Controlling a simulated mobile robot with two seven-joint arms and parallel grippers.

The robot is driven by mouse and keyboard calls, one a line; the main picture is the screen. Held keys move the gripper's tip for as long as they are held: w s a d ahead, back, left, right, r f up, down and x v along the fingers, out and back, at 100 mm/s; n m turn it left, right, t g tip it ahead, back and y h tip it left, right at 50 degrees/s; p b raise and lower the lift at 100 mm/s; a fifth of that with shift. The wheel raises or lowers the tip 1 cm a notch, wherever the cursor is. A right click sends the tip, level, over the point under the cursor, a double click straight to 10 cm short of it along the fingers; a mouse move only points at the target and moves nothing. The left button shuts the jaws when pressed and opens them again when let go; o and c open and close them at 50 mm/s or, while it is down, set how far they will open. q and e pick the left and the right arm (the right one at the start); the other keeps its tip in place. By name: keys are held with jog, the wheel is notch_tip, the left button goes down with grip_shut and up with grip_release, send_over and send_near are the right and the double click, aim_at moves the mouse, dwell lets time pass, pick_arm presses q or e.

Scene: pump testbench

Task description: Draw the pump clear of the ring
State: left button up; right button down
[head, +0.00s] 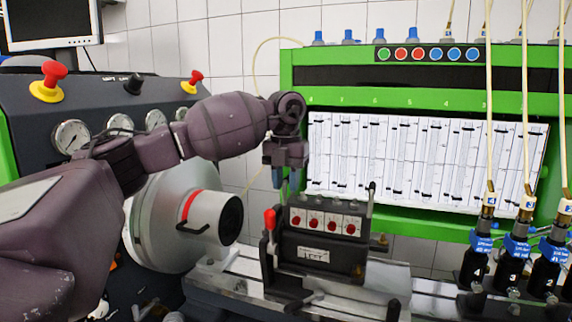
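The pump (318,250) is a dark block with a row of red round marks on a white strip and a white label on its front. It sits upright on the metal bench rail. The likely ring is the red band (189,205) around the silver drive cylinder (207,217), left of the pump. The two appear apart, though my arm hides part of the drive. My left gripper (286,184) points down just above the pump's upper left end. Its two fingers appear apart with nothing visible between them. Contact with the pump cannot be told. My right gripper is out of view.
A red-tipped lever (270,219) stands at the pump's left end and a dark rod (371,200) at its right. The green test frame (420,97) stands behind. Black injectors (475,263) with hoses stand at the right. A gauge panel (120,100) is at the left.

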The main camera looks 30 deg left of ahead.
pick_arm(q)
jog(key=shift+f, duration=0.9)
grip_shut()
dwell(0.4)
dwell(0.5)
